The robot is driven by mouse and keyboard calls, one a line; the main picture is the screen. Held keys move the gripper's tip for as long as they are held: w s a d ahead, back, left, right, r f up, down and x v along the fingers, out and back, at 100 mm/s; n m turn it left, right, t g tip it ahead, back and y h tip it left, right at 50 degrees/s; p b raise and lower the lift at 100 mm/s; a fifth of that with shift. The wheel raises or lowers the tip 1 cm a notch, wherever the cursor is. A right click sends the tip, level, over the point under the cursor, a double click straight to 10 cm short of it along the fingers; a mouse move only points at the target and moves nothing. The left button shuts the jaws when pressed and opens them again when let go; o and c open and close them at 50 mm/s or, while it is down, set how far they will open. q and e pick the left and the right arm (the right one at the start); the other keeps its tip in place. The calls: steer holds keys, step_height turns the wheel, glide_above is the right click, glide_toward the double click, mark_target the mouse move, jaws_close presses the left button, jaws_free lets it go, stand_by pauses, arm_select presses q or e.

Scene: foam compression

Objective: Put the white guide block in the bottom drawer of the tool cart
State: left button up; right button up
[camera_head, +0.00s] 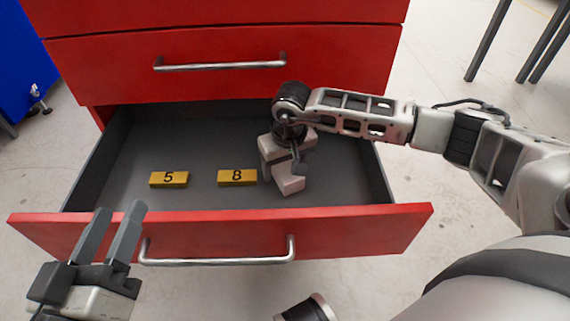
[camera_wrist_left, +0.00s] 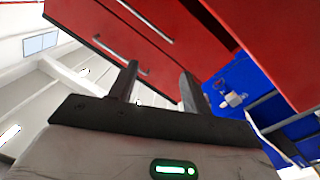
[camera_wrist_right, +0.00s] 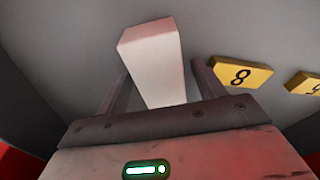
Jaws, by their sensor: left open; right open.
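The white guide block (camera_head: 289,184) is inside the open bottom drawer (camera_head: 220,222) of the red tool cart, to the right of the number plates. It also shows in the right wrist view (camera_wrist_right: 152,62), pale and oblong, just beyond and between my right fingers. My right gripper (camera_head: 282,167) reaches down into the drawer at the block; its jaws are open. Its own body hides part of the block, and I cannot tell whether the fingers touch it. My left gripper (camera_head: 119,212) is open and empty, in front of the drawer's left front.
Yellow plates marked 5 (camera_head: 169,179) and 8 (camera_head: 237,177) lie on the grey drawer floor. A closed red drawer with a metal handle (camera_head: 220,64) is above. The drawer's front handle (camera_head: 216,261) faces me.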

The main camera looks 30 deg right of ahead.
mark_target(285, 164)
steer(key=r, duration=0.1)
steer(key=r+p, duration=0.1)
steer(key=r, duration=0.1)
steer(key=r+p, duration=0.1)
steer(key=shift+s+r, duration=0.25)
steer(key=shift+r, duration=0.05)
arm_select(q)
steer(key=f, duration=0.1)
steer(key=f+g+y+p, duration=0.1)
steer(key=s+g+p, duration=0.1)
steer(key=shift+s+a+f+y, duration=0.1)
steer(key=shift+a+f+y, duration=0.2)
steer(key=shift+f, duration=0.1)
arm_select(e)
step_height(285, 164, up, 8)
steer(key=s, duration=0.1)
steer(key=shift+s+f, duration=0.15)
steer(key=shift+f, duration=0.1)
arm_select(q)
steer(key=shift+p, duration=0.3)
arm_select(e)
steer(key=shift+r, duration=0.1)
